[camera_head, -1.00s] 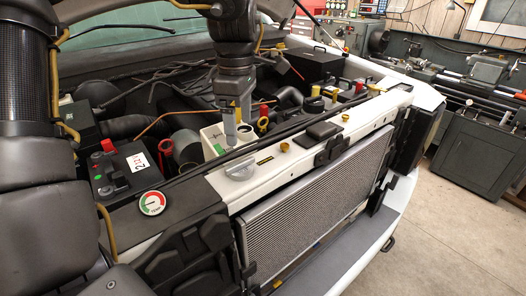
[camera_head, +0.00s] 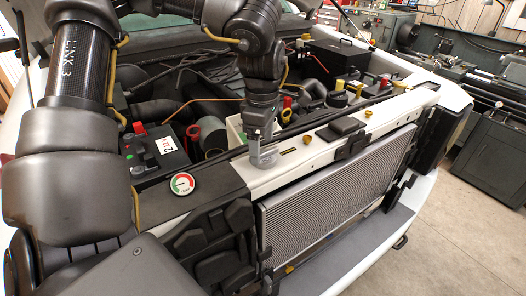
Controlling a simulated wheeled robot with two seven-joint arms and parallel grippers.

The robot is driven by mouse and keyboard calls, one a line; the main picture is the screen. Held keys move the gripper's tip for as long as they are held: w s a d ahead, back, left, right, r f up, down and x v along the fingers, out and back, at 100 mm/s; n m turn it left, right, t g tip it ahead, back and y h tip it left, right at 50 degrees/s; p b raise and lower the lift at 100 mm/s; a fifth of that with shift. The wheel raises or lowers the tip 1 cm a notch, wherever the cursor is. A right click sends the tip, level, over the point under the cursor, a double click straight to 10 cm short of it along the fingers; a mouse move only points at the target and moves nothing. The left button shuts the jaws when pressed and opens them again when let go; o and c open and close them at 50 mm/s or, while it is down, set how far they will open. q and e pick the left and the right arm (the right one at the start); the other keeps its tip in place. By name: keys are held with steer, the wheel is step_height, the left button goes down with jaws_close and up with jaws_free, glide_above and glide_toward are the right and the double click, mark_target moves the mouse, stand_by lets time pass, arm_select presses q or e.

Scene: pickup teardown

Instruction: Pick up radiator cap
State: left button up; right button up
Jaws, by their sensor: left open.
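My right gripper is not in view.
A white reservoir (camera_head: 236,130) stands close behind the gripper. Brass caps (camera_head: 307,139) and a black latch block (camera_head: 341,128) sit along the crossmember to the right.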

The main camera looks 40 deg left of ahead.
mark_target(262, 151)
arm_select(q)
steer(key=shift+w+a+f+p, duration=0.1)
steer(key=shift+w+f+p, duration=0.1)
steer(key=shift+f, duration=0.4)
steer(key=shift+w+a+f+p, duration=0.1)
steer(key=shift+f+p, duration=0.1)
steer(key=shift+f, duration=0.8)
steer(key=shift+s, duration=0.15)
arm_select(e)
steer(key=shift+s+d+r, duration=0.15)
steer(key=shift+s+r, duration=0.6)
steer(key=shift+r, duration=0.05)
arm_select(q)
steer(key=shift+d, duration=0.1)
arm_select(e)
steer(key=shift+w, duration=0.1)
arm_select(q)
steer(key=c, duration=1.1)
steer(key=shift+o, duration=0.2)
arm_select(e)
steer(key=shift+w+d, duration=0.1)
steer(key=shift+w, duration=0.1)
arm_select(q)
steer(key=shift+r, duration=0.15)
